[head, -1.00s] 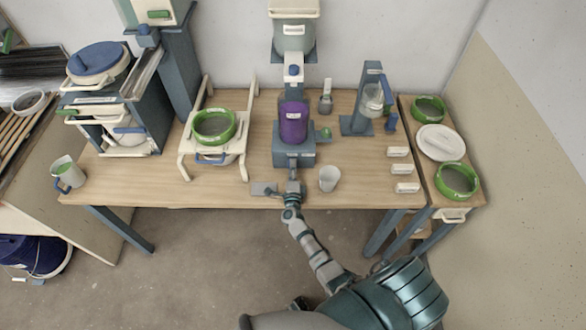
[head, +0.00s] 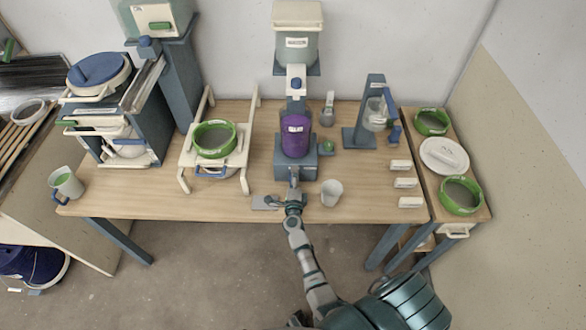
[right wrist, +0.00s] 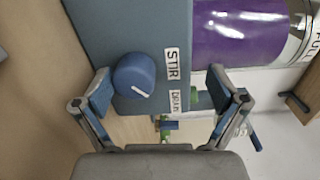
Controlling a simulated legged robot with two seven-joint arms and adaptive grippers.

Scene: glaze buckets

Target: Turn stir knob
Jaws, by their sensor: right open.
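The blue stir knob (right wrist: 134,75) has a white pointer line and sits on a blue-grey panel (right wrist: 113,25) beside a STIR label (right wrist: 172,69). My right gripper (right wrist: 160,92) is open, with its fingers apart. In the right wrist view the knob shows between the fingers, closer to the left one, and no contact is visible. In the head view my right gripper (head: 293,190) is at the front of the mixer base (head: 312,166) and hides the knob. A purple container (head: 296,136) stands on the base. My left gripper is not in view.
A light cup (head: 331,193) stands just right of my gripper, and a flat grey piece (head: 266,202) lies left of it. A white rack (head: 184,160) with a green-rimmed bowl (head: 214,139) stands further left. The table (head: 140,200) front left is mostly clear.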

